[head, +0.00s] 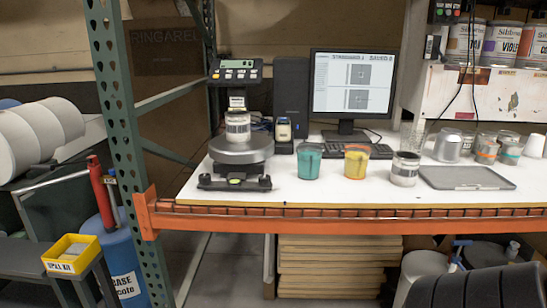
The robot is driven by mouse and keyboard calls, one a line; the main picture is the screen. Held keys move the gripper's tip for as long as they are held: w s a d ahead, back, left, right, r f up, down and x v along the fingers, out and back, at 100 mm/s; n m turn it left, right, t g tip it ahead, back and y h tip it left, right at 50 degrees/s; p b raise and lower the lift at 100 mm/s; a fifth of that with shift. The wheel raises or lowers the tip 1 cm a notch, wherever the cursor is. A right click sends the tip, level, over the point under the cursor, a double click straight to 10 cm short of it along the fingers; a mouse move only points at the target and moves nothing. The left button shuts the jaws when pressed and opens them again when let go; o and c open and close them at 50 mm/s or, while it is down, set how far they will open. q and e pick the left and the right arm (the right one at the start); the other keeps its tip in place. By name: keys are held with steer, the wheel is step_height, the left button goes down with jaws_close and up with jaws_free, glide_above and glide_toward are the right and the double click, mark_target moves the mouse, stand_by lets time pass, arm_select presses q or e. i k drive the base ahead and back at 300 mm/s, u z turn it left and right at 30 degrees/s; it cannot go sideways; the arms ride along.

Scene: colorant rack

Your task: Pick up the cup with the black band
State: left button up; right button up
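A small cup with a dark band around its upper part (404,170) stands upright on the white tabletop, in front of the keyboard and just left of a grey tray. Its lower part is pale. A teal cup (309,162) and a yellow cup with a reddish rim (356,163) stand to its left, apart from it. A pale labelled container (238,127) sits on the scale farther left. Neither of my grippers shows in the head view.
The scale (240,152) stands at the table's left. A flat grey tray (466,178) lies right of the banded cup, with several cans and cups behind it. A monitor (352,84) and keyboard (357,151) are behind. An orange beam (330,221) runs along the front edge.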

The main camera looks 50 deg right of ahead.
mark_target(309, 155)
steer(key=z, duration=0.6)
steer(key=i, duration=0.7)
steer(key=z, duration=0.7)
